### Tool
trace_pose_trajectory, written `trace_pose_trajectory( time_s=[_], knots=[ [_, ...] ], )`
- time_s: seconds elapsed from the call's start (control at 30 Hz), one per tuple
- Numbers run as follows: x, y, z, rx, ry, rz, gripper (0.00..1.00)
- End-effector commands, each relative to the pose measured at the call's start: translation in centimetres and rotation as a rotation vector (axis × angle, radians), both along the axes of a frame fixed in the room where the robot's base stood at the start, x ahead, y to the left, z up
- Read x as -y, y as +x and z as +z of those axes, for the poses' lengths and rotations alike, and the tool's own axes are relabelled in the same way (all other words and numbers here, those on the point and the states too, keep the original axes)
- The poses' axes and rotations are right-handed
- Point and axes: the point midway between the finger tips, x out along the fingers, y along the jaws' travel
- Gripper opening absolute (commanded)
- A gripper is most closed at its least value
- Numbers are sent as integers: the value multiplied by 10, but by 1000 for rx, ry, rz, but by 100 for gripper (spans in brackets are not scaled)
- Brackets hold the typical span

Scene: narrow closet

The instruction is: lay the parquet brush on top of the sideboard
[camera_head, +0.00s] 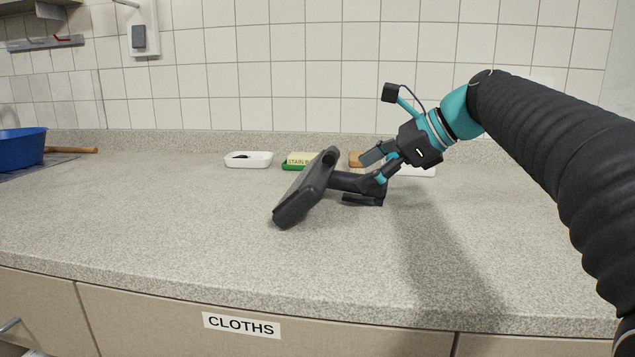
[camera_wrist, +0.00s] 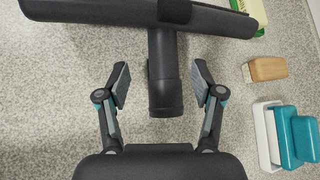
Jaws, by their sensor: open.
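The parquet brush (camera_head: 304,190) is dark grey, with a wide flat head and a short black handle stub. Its head stands tilted on the speckled grey top of the sideboard (camera_head: 170,215), and its stub points right toward my gripper (camera_head: 361,178). My gripper is open, with one finger above and one below the stub in the head view. In the wrist view, the brush head (camera_wrist: 110,14) crosses the top and the stub lies between the open fingers (camera_wrist: 160,68), with a gap on each side. The underside of the brush is hidden.
A blue basin (camera_head: 22,148) stands far left. The front left surface is clear.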

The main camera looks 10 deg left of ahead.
Motion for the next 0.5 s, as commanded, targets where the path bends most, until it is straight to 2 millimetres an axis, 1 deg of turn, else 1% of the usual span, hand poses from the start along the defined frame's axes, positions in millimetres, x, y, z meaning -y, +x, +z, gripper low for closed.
trace_pose_trajectory(
  time_s=[0.03, 0.3, 0.5],
  knots=[
    [-4, 0, -3, 0, -1, 2, 67],
    [-12, 5, -11, -1, -1, -3, 67],
    [-34, 14, -26, -1, -2, 0, 67]
  ],
)
